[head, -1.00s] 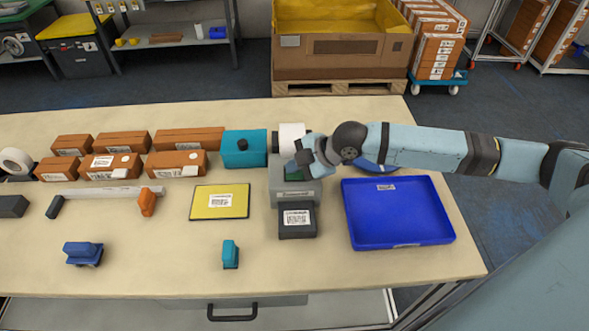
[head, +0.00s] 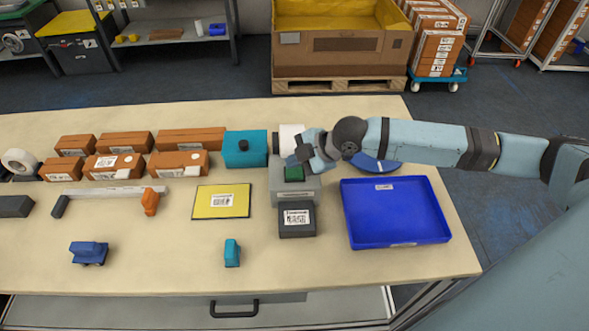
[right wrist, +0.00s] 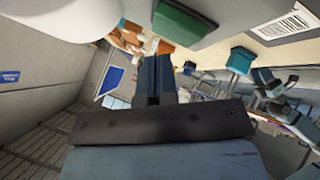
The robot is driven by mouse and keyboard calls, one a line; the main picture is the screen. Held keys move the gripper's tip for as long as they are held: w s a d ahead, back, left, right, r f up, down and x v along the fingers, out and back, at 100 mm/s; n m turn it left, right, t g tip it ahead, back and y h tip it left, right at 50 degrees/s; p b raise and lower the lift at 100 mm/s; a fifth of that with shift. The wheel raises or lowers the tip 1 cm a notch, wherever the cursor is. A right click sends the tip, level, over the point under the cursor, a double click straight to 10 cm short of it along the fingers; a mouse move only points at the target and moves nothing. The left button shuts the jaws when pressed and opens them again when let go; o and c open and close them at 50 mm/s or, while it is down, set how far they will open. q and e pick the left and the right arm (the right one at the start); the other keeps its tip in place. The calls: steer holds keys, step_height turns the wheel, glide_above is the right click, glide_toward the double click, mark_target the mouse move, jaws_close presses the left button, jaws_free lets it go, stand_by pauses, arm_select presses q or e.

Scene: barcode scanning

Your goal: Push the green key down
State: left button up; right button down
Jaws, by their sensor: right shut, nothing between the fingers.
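The green key (head: 294,174) sits on top of a grey box-shaped device (head: 290,192) near the right part of the table. It also shows in the right wrist view (right wrist: 184,24) at the top, beside and apart from the fingers. My right gripper (head: 303,155) is shut and empty. In the head view it is just behind and above the key, and I cannot tell the exact height. In the wrist view its closed fingers (right wrist: 158,78) point away from the camera. My left gripper is not in view.
A black block with a barcode label (head: 297,220) stands in front of the device. A blue tray (head: 400,236) lies to the right. A teal box (head: 244,150) and a white roll (head: 290,133) are close behind.

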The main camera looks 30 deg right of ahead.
mark_target(295, 173)
steer(key=shift+r+p, duration=2.45)
steer(key=shift+r, duration=0.15)
steer(key=shift+f, duration=0.1)
